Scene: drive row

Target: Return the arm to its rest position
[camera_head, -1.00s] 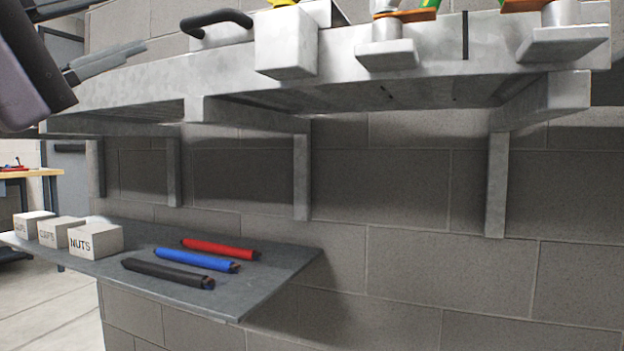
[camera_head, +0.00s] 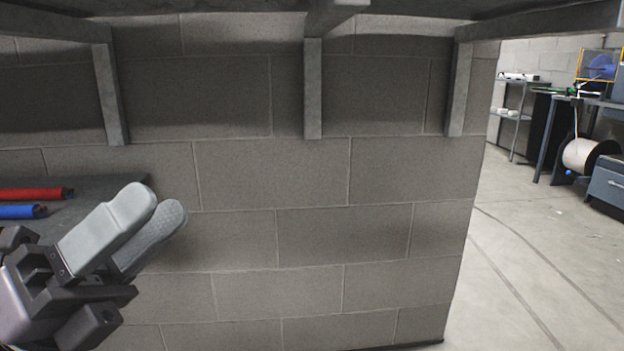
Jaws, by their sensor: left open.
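My left gripper (camera_head: 148,228) is at the lower left of the head view, its two grey fingers pointing up and to the right. The fingers are a little apart with nothing seen between them. It is in front of the grey wall, beside the right end of a low grey shelf (camera_head: 110,187). My right gripper is not in view.
A red cable piece (camera_head: 30,194) and a blue one (camera_head: 20,211) lie on the low shelf. Metal brackets (camera_head: 313,90) hold a bench overhead against the block wall (camera_head: 300,237). Open floor (camera_head: 510,270) lies at right, with a cable reel (camera_head: 580,155) beyond.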

